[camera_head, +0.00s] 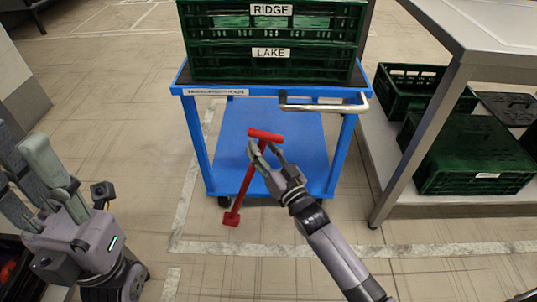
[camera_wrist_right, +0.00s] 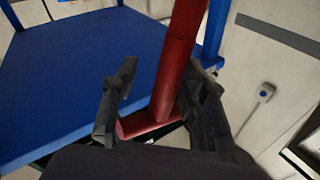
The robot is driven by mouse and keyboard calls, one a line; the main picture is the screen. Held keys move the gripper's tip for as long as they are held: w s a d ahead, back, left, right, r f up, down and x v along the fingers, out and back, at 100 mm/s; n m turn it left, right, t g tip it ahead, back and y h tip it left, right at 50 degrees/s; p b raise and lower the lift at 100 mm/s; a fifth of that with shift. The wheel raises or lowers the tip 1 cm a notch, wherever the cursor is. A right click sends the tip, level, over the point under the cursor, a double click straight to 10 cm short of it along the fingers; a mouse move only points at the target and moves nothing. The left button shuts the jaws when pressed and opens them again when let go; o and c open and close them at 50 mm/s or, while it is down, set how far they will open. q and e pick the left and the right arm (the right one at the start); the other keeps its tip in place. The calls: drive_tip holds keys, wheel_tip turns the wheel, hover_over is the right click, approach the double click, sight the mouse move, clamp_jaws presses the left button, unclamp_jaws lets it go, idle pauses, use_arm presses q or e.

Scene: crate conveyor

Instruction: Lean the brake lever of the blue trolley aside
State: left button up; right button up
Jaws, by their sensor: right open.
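The blue trolley (camera_head: 195,132) stands ahead in the head view, bearing stacked green crates. Its red brake lever (camera_head: 249,180) has a T-shaped handle on top and slants from lower left to upper right at the trolley's near side. My right gripper (camera_head: 264,150) is open at the upper end of the lever, just below the handle. In the right wrist view the lever (camera_wrist_right: 179,58) passes between the two spread fingers; I cannot tell whether either finger touches it. My left gripper (camera_head: 28,165) is at the left edge, away from the trolley; its jaw opening is unclear.
The crates labelled RIDGE (camera_head: 318,28) and LAKE (camera_head: 220,62) are stacked on the trolley. A metal push handle (camera_head: 325,107) sticks out at its front right. A steel table (camera_head: 418,140) with green crates (camera_head: 480,155) on its lower shelf stands at right. Floor in front is clear.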

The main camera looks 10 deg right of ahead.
drive_tip(key=v, duration=1.2)
drive_tip(key=shift+w+d, duration=0.1)
